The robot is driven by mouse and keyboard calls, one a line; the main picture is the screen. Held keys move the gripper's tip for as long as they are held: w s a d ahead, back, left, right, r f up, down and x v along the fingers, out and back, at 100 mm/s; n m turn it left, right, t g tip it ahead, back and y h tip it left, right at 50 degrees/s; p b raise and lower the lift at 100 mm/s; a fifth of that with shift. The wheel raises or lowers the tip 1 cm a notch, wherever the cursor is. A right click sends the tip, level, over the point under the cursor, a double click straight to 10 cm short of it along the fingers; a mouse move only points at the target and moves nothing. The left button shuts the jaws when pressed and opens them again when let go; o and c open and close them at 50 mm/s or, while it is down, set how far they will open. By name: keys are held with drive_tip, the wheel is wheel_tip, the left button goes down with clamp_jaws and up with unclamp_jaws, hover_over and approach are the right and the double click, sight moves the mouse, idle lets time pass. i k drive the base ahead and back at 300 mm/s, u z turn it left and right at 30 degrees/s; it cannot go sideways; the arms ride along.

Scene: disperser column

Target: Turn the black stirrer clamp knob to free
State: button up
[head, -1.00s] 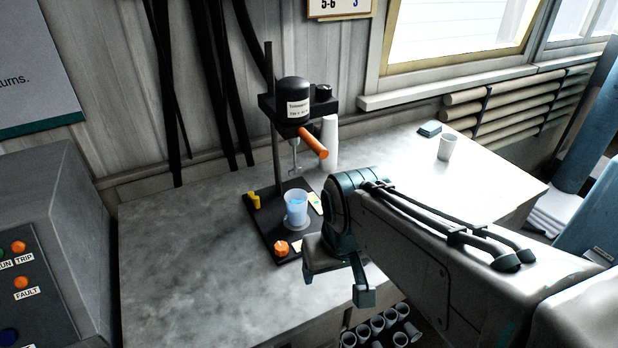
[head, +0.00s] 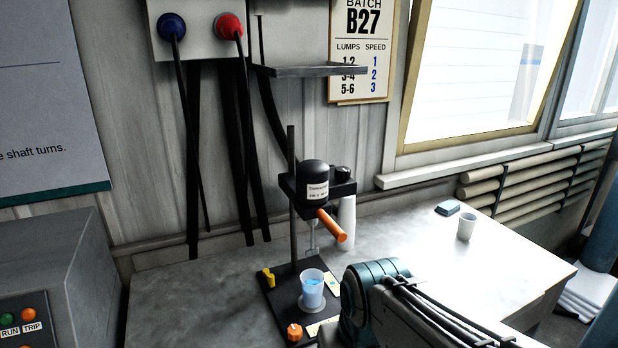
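The stirrer (head: 314,180) is a black motor head with a label, held on a thin upright rod (head: 292,235). A black knob (head: 343,172), which looks like the clamp knob, sits on the right end of its bracket; its setting cannot be read. An orange handle (head: 332,226) points down to the right. A cup of blue liquid (head: 312,287) stands on the black base under the shaft. My gripper (head: 329,336) shows only as a sliver at the bottom edge, below and apart from the knob. Its fingers are hidden.
A yellow piece (head: 268,277) and an orange knob (head: 294,332) are on the base. A white cylinder (head: 346,222) stands behind the handle. A cup (head: 467,226) and dark block (head: 447,208) stand at right. A shelf (head: 310,71) juts out above. The bench's left is clear.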

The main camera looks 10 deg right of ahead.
sight(342, 173)
drive_tip(key=k, duration=1)
drive_tip(key=z, duration=1.9)
drive_tip(key=i, duration=1.4)
drive_tip(key=u, duration=2.35)
drive_tip(key=i, duration=0.5)
drive_tip(key=z, duration=0.1)
